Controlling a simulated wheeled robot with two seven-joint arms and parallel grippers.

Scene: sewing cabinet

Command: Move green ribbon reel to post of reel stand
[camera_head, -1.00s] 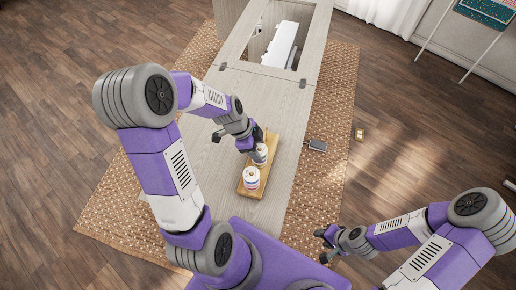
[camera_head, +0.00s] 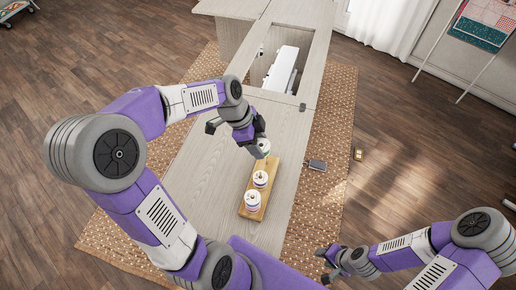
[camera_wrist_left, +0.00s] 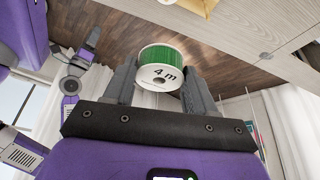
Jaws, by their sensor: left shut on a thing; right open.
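The green ribbon reel (camera_wrist_left: 162,62) has white flanges, one marked "4 m". In the left wrist view it sits between the two fingers of my left gripper (camera_wrist_left: 158,84), which is shut on it. In the head view my left gripper (camera_head: 259,143) and the reel (camera_head: 264,147) are at the far end of the wooden reel stand (camera_head: 273,187). I cannot tell whether the reel touches the stand, and the post there is hidden. Two white-topped reels (camera_head: 260,179) (camera_head: 252,200) stand on the middle and near parts of the stand. My right gripper (camera_head: 327,263) is open and empty, off the cabinet.
The stand lies on the pale wood cabinet top (camera_head: 205,170). Beyond it a white sewing machine (camera_head: 282,68) lies in the cabinet opening. A small dark box (camera_head: 317,164) is right of the cabinet edge. The cabinet top left of the stand is clear.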

